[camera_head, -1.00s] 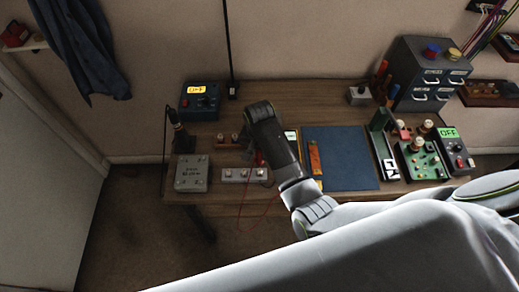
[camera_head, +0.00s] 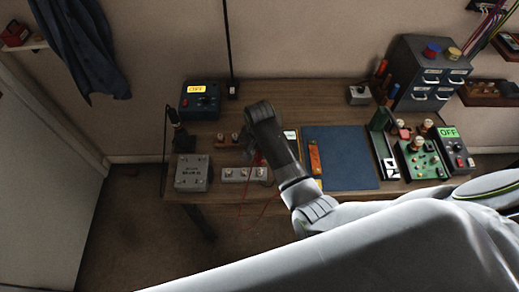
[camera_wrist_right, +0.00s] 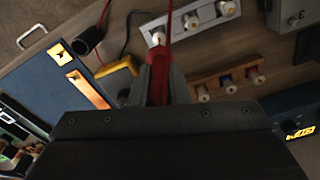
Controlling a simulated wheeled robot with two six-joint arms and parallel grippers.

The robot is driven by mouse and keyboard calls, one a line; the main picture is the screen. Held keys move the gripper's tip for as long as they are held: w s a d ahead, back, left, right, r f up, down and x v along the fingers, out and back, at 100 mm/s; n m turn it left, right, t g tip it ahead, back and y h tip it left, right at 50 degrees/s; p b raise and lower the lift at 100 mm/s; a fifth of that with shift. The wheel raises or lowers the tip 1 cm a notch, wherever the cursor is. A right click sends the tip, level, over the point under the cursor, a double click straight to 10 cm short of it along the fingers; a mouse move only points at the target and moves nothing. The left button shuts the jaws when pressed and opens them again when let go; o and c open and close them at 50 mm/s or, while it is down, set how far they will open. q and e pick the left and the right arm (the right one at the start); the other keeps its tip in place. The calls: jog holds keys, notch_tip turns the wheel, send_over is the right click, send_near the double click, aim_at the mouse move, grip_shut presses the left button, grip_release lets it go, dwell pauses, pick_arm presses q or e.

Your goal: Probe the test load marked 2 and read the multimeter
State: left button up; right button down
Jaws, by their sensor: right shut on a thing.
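My right gripper (camera_wrist_right: 158,84) is shut on a red probe (camera_wrist_right: 157,66) with a red lead running from it. In the head view my right gripper (camera_head: 257,158) is low over the bench, mostly hidden by its own wrist, just above the right end of a pale strip (camera_head: 236,174) with three round terminals. In the wrist view the strip (camera_wrist_right: 207,17) lies just beyond the probe. The probe's tip and any contact are hidden. No number 2 is legible. A yellow-edged device (camera_wrist_right: 116,76) sits beside the probe; I cannot tell whether it is the multimeter. My left gripper is not in view.
A blue box (camera_head: 200,101) with an amber display stands at the back left. A grey box (camera_head: 192,173) is left of the strip, a wooden terminal block (camera_head: 227,142) behind it. A blue mat (camera_head: 345,160) is to the right, then a green circuit board (camera_head: 421,162).

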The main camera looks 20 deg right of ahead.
dwell(0.6)
jog(key=shift+r, duration=2.5)
jog(key=shift+d, duration=0.1)
dwell(0.9)
